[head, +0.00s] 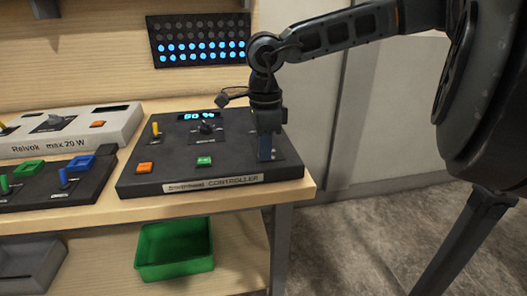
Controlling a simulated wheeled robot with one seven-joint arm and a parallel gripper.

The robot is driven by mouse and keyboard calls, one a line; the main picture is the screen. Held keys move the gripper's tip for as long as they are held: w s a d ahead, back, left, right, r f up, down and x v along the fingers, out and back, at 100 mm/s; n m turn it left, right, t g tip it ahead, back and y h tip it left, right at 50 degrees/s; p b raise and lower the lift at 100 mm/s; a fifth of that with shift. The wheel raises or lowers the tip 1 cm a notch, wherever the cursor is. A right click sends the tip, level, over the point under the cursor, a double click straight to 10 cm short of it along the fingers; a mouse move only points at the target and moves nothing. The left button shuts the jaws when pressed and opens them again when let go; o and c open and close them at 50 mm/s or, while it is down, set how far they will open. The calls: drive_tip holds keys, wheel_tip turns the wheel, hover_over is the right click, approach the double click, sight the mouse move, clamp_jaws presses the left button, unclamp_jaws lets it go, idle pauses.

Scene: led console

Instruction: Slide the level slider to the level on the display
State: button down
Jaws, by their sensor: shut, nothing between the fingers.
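The black controller console (180,175) sits at the right end of the wooden bench. Its small blue display (198,115) seems to read 60 %, though the first digit is hard to make out. A yellow lever (156,129), a dark knob (207,128), an orange button (145,168) and a green button (204,161) are on its top. My gripper (265,155) points down over the right part of the console, its fingers shut and close to the panel. The level slider is not clearly visible; the gripper covers that part of the panel, and I cannot tell whether it touches anything.
An LED board (199,40) on the back wall has its lower rows lit blue. A grey box (68,132) and a dark panel with green and blue levers (50,184) stand to the left. A green bin (174,250) is on the lower shelf. Open floor lies right.

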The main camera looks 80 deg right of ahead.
drive_tip(key=shift+w+d+b, duration=0.15)
drive_tip(key=shift+w+d, duration=0.15)
drive_tip(key=shift+d, duration=0.5)
drive_tip(key=shift+w+d+b, duration=0.1)
drive_tip(key=shift+w+d, duration=0.25)
drive_tip(key=shift+d, duration=0.4)
drive_tip(key=shift+w+d+b, duration=0.15)
drive_tip(key=shift+w+d, duration=0.15)
drive_tip(key=shift+d, duration=0.5)
drive_tip(key=shift+a+r, duration=0.1)
idle(0.3)
drive_tip(key=shift+s+a+r, duration=0.25)
drive_tip(key=shift+a+r, duration=0.2)
drive_tip(key=shift+a, duration=0.05)
wheel_tip(320, 180, up, 7)
drive_tip(key=p, duration=0.3)
idle(0.5)
idle(0.4)
